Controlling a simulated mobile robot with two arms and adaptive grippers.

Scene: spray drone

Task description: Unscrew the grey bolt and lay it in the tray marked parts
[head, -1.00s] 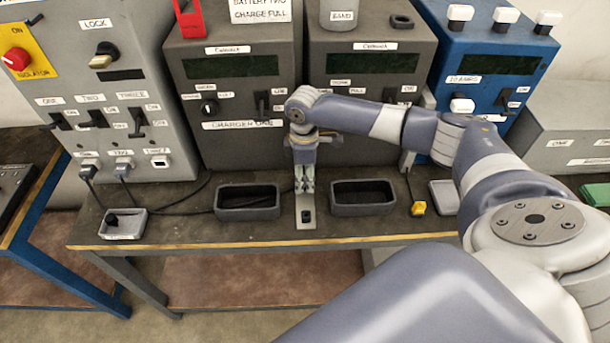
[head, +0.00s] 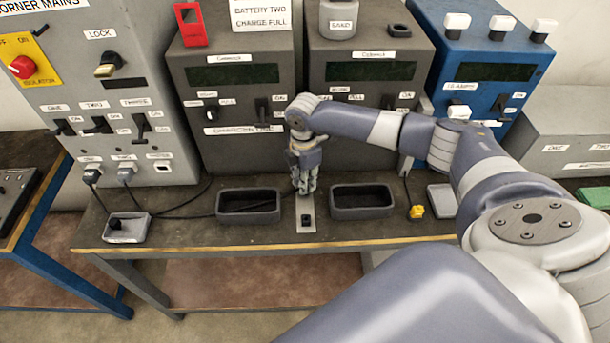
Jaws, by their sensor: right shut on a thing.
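My right gripper (head: 305,189) points down over a light metal plate (head: 308,227) on the bench, between two dark open bins. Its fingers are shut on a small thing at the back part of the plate. I take this to be the grey bolt, but the fingers hide it. A small dark piece sits on the front of the plate. A small grey tray (head: 141,237) with a black knob-like piece in it is at the left, and another shallow grey tray (head: 443,211) is at the right. I cannot read a parts mark on either. My left gripper is not in view.
The dark bins, left (head: 233,216) and right (head: 377,211), stand close on both sides of the gripper. A yellow plug (head: 416,212) lies by the right tray. Charger cabinets (head: 232,80) stand behind. Black cables cross the bench at left.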

